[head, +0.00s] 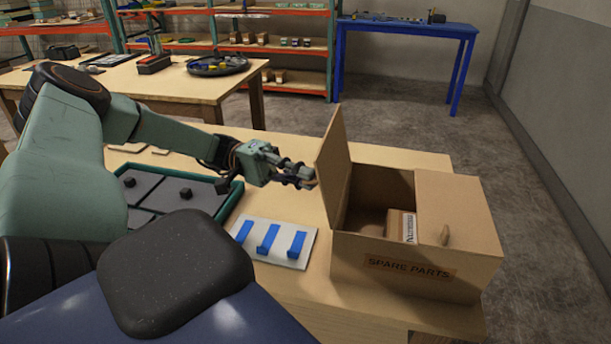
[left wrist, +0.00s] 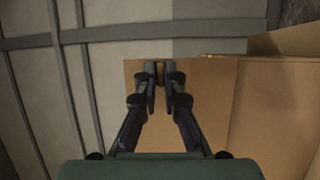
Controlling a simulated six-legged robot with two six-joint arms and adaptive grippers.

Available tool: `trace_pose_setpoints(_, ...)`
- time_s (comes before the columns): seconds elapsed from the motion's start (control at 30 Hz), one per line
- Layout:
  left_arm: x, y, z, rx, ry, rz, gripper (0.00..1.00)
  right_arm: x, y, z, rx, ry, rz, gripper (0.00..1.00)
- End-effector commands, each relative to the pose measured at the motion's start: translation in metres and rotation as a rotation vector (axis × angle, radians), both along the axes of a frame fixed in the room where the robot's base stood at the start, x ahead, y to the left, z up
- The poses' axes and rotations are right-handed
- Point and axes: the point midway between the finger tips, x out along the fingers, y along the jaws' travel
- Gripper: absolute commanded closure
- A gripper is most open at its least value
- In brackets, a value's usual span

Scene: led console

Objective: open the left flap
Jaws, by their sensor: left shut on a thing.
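The cardboard box (head: 400,282) labelled SPARE PARTS stands on the near table. Its left flap (head: 334,165) is raised, standing steeply up from the box's left side, and the left half of the box is uncovered. My left gripper (head: 306,178) is at the flap's left face, its fingers closed at the flap's tab. In the left wrist view the fingertips (left wrist: 160,72) meet on a small brown piece in front of the flap's panel (left wrist: 212,105); the fingers partly hide this tab. My right gripper is not in view.
The right flap (head: 462,212) lies shut, with a small tab (head: 445,235) on it. A smaller labelled carton (head: 401,225) sits inside the box. A white board with blue strips (head: 268,242) and a green-rimmed tray (head: 228,206) lie to the left.

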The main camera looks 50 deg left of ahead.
Motion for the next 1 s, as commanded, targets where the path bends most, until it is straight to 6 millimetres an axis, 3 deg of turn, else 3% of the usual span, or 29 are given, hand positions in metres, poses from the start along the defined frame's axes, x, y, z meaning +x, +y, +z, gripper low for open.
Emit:
trace_pose_setpoints(0.6,-0.0032,0.0009,-0.0081,0.01,0.015,-0.004,1.0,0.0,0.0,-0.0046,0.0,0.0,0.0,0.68)
trace_pose_setpoints(0.63,-0.0033,0.0009,-0.0082,0.01,0.016,-0.004,0.89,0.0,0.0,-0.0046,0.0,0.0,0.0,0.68)
trace_pose_setpoints(0.83,-0.003,0.0009,-0.007,0.009,0.012,-0.005,0.72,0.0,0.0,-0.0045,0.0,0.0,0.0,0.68)
trace_pose_setpoints(1.0,-0.0026,0.0013,-0.0059,0.008,0.01,-0.004,0.7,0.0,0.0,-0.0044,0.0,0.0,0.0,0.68)
